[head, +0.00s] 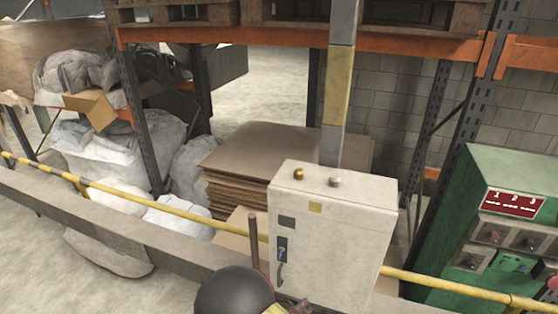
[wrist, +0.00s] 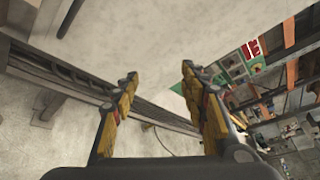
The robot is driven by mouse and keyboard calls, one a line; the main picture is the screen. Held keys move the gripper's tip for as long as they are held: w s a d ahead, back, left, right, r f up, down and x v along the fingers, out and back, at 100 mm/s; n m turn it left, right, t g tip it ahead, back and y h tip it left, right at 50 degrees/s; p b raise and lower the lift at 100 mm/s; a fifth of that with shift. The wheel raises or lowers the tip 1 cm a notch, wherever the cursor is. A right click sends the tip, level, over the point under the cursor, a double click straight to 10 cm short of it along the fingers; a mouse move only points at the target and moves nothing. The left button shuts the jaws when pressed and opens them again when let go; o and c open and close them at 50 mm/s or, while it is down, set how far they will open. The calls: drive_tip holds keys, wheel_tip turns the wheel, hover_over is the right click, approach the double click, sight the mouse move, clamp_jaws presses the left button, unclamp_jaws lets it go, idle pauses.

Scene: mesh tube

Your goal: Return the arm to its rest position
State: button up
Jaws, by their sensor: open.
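My gripper (wrist: 160,72) shows in the wrist view with its two yellow and dark fingers spread apart. Nothing is between the fingertips. A broad pale surface fills the view beyond them; I cannot tell how far off it is. In the head view, a dark rounded part of my arm shows at the bottom edge, with only a little of the gripper beside it. These parts are in front of the lower left of a cream control cabinet (head: 335,240). The rest of the arm is out of view.
A yellow rail (head: 160,207) runs across the scene at the cabinet's height. A green machine (head: 480,265) stands at the right. Stacked brown boards (head: 262,150) and pale sacks (head: 95,150) lie behind the rail. An orange shelf beam (head: 400,44) crosses above.

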drive_tip(key=s+d+r+m+g+y+b, duration=0.1)
drive_tip(key=s+d+r+m+g+y, duration=0.2)
drive_tip(key=s+m, duration=0.5)
drive_tip(key=s+d+r+m+g+y+b, duration=0.2)
drive_tip(key=s+r+m+g, duration=0.25)
drive_tip(key=m, duration=0.75)
drive_tip(key=s+d+r+m+g+y+b, duration=0.1)
drive_tip(key=s+d+r+m+g+y, duration=0.2)
drive_tip(key=s+m, duration=0.5)
drive_tip(key=d+r+m+t+y+b, duration=0.2)
drive_tip(key=d+r+m+t+b, duration=0.2)
drive_tip(key=r+m, duration=0.5)
wheel_tip(320, 180, up, 5)
drive_tip(key=shift+d+f+m+t, duration=0.2)
drive_tip(key=shift+d+m+t, duration=0.25)
drive_tip(key=shift+d, duration=0.4)
drive_tip(key=shift+s, duration=0.1)
